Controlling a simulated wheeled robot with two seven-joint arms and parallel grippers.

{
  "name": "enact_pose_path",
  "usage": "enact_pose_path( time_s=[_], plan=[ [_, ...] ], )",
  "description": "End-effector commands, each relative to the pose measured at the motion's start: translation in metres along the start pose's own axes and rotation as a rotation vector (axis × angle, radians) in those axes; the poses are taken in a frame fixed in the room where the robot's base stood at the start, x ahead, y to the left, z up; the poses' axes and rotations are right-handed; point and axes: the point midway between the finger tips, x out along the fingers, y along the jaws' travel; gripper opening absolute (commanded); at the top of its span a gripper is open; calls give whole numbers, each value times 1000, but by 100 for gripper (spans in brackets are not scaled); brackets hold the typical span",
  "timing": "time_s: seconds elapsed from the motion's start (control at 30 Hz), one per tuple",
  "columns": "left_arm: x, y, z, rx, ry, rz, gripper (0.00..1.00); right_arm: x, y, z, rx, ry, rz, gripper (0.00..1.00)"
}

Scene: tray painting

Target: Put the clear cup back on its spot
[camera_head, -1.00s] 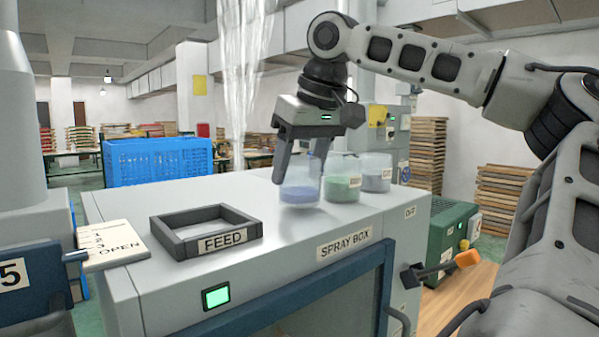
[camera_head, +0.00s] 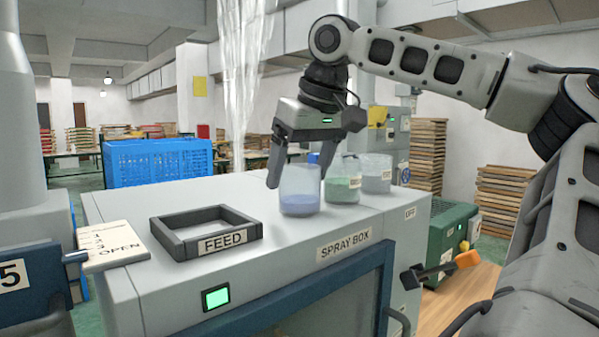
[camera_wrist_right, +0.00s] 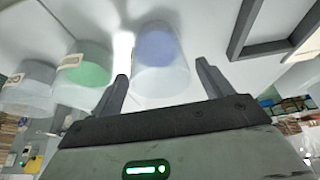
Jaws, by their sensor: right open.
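Three see-through cups stand in a row on the spray box top (camera_head: 290,245). The nearest cup (camera_head: 300,192) has blue-violet contents. Beside it are a cup with green contents (camera_head: 343,182) and a cup with pale greyish contents (camera_head: 376,174). I cannot tell which is called clear. In the right wrist view the blue cup (camera_wrist_right: 160,60) lies between the spread fingers, apart from both. Any marked spot under the cups is hidden. My left gripper is out of view.
A dark square FEED frame (camera_head: 163,233) lies left of the cups on the same top. A blue crate (camera_head: 158,163) stands behind. The top between the FEED frame and blue cup is clear.

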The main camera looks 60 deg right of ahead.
Motion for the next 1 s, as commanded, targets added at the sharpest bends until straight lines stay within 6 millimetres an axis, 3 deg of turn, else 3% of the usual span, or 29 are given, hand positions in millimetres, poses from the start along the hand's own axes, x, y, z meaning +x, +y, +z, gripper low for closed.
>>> enact_pose_path(
  time_s=[0.3,0.5,0.7,1.0],
  plan=[
    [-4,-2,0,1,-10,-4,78,-68,0,-1,2,4,0,79],
    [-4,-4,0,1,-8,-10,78,-100,0,0,2,3,0,79],
    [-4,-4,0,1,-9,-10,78,-113,0,0,1,0,-1,79],
    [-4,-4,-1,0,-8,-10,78,-114,0,0,0,0,-1,79]
  ],
)
